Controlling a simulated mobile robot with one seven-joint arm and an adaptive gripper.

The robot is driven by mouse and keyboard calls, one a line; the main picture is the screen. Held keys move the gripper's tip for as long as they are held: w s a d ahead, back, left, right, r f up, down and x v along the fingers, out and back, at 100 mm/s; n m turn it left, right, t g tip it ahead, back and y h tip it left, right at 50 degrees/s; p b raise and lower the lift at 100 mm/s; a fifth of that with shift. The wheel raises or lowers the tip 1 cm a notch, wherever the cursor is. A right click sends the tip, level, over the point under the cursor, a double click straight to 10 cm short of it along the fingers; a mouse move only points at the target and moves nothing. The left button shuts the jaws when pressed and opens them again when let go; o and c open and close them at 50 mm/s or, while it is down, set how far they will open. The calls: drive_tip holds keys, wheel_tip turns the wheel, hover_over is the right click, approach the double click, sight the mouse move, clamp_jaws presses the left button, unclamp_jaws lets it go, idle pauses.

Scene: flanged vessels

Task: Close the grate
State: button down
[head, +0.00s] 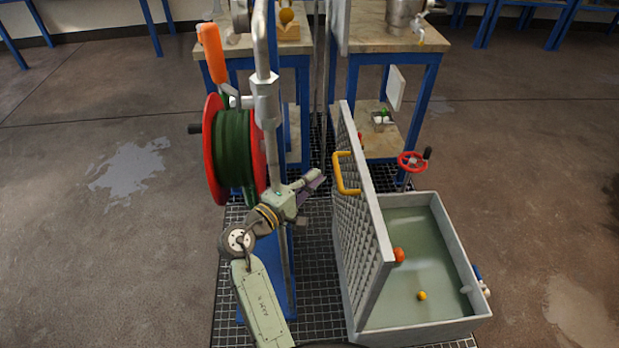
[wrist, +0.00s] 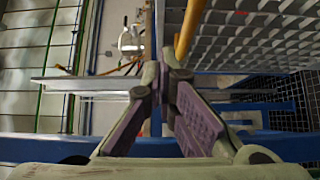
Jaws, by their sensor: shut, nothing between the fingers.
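The grate (head: 366,205) is a grey lattice panel standing open, near upright, along the left side of a grey basin (head: 415,340). A yellow handle (head: 346,174) is on its left face. My gripper (head: 318,180) is just left of the grate and handle, apart from them in the head view. In the wrist view its purple-padded fingers (wrist: 165,62) meet at the tips with nothing between them. The yellow handle (wrist: 187,30) shows just right of the fingertips, with the grate (wrist: 255,40) farther right.
A hose reel (head: 235,150) with red rims and an orange lever stands left of my arm. A red valve wheel (head: 411,161) is behind the basin. An orange ball (head: 399,255) and a yellow ball (head: 421,296) are in the basin. Workbenches (head: 385,45) stand behind.

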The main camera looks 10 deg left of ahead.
sight(336, 173)
drive_tip(key=w+d+p, duration=0.2)
drive_tip(key=w+d, duration=0.3)
drive_tip(key=shift+w+d+r, duration=0.1)
drive_tip(key=shift+w+d, duration=0.1)
drive_tip(key=shift+w+d+p, duration=0.2)
drive_tip(key=shift+d+p, duration=0.1)
drive_tip(key=shift+d, duration=0.3)
